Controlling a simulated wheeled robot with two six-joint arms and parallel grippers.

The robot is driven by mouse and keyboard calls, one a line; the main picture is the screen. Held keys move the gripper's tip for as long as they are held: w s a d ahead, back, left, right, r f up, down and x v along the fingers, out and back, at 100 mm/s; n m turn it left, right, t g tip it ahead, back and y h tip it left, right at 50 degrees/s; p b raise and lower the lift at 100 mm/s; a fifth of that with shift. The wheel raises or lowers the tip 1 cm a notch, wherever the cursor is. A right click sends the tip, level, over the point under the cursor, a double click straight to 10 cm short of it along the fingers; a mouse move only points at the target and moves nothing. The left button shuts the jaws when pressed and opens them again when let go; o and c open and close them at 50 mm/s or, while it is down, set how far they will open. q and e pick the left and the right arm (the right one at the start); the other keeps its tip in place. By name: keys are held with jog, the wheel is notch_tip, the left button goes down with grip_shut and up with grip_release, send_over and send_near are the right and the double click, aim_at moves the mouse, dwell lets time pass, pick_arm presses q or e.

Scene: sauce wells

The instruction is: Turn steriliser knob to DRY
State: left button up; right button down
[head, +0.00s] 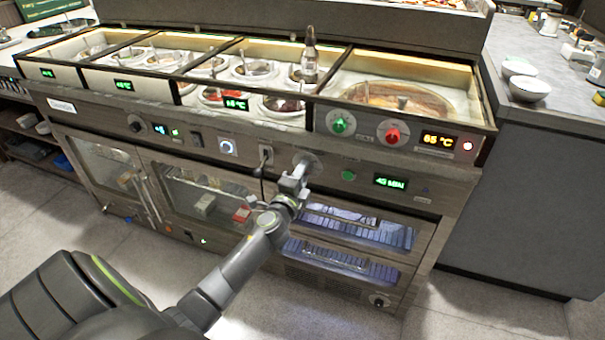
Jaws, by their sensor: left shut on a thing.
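My left gripper (300,177) reaches up from the lower left to the front panel of the counter. It is shut on a round grey knob (311,159), which I take to be the steriliser knob, above the blue-lit steriliser drawers (350,262). The gripper hides part of the knob, and I cannot read its pointer or marks. A green button (348,175) and a green lit timer display (390,183) sit to the right of the knob. My right gripper is not in view.
A small lever switch (265,157) is close on the knob's left. A blue-ringed dial (228,147) is further left. Above are green (340,123) and red (392,134) knobs and an orange temperature display (438,141). A bottle (310,58) stands among the sauce wells. The floor in front is clear.

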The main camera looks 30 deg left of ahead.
pick_arm(q)
jog(key=shift+f, duration=0.1)
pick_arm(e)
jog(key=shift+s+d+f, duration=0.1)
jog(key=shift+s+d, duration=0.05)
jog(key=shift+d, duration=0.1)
pick_arm(q)
jog(key=o, duration=0.7)
jog(key=shift+o, duration=1.4)
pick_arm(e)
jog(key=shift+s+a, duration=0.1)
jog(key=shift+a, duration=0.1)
pick_arm(q)
jog(key=shift+s, duration=0.1)
jog(key=r+v, duration=0.1)
jog(key=v, duration=1.6)
jog(key=shift+f+b, duration=0.4)
jog(key=shift+b, duration=0.05)
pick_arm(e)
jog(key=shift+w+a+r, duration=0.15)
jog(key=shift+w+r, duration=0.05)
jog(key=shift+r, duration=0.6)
pick_arm(q)
jog(key=shift+s+f, duration=0.1)
jog(key=shift+s, duration=0.05)
